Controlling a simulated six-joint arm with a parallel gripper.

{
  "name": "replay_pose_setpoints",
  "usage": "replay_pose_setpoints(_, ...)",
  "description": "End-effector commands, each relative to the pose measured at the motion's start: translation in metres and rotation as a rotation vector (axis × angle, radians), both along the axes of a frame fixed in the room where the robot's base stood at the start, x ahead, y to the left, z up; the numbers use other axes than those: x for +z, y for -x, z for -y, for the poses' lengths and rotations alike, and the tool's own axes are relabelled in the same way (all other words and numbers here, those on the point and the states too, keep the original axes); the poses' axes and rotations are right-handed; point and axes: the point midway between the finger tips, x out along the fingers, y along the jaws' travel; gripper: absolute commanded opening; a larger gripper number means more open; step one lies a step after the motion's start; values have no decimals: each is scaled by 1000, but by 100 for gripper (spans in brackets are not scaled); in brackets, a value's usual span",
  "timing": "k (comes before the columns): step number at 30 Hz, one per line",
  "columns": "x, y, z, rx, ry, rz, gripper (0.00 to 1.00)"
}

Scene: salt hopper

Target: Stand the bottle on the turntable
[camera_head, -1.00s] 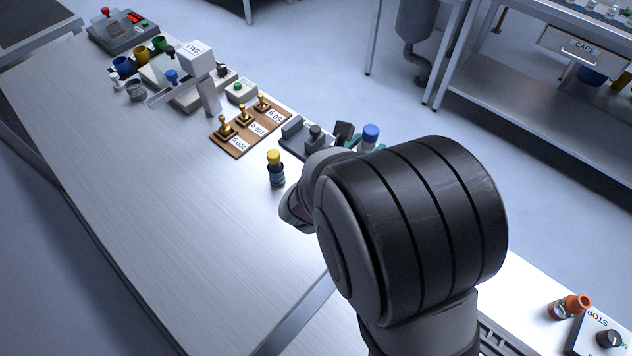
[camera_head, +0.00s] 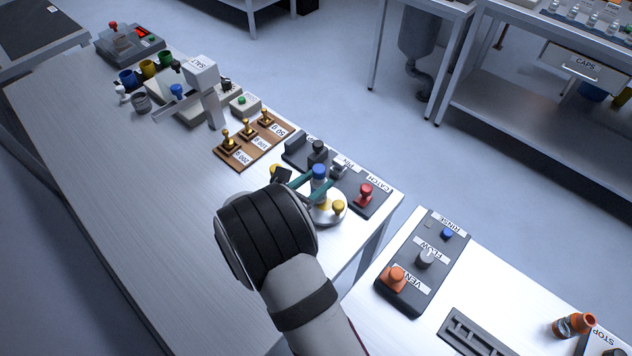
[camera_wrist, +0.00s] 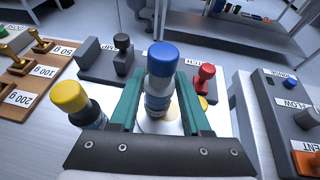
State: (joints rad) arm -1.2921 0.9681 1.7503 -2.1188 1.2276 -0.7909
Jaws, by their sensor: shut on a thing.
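My gripper (camera_head: 315,184) is shut on a bottle with a blue cap (camera_head: 319,171). In the wrist view the bottle (camera_wrist: 158,90) stands about upright between my two green fingers, cap up, its label facing the camera. The turntable (camera_head: 325,216), a round silvery plate with a yellow knob (camera_head: 338,207), is under and around the bottle's lower end. In the wrist view the turntable (camera_wrist: 150,126) shows behind the fingers. The bottle's base is hidden, so I cannot tell whether it touches the plate.
A dark bottle with a yellow cap (camera_wrist: 76,105) stands close left of my gripper. A red knob (camera_head: 365,193) is close right, a black knob (camera_head: 317,150) behind. The brass weights' wooden board (camera_head: 240,155) lies farther left. The near-left bench is clear.

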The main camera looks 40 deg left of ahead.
Motion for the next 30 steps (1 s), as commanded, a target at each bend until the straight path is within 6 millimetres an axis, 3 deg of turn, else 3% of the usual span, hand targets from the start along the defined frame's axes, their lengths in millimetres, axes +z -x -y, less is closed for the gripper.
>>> replay_pose_setpoints(11, -8, 0, 0, 0, -2, 1, 0)
replay_pose_setpoints(12, -9, 0, 0, 1, -1, 1, 51)
replay_pose_setpoints(17, -8, 0, 0, 0, -2, 1, 78)
replay_pose_setpoints(26, -4, 0, 0, 0, -3, 1, 78)
replay_pose_setpoints(30, 6, 27, 2, 4, -3, 0, 78)
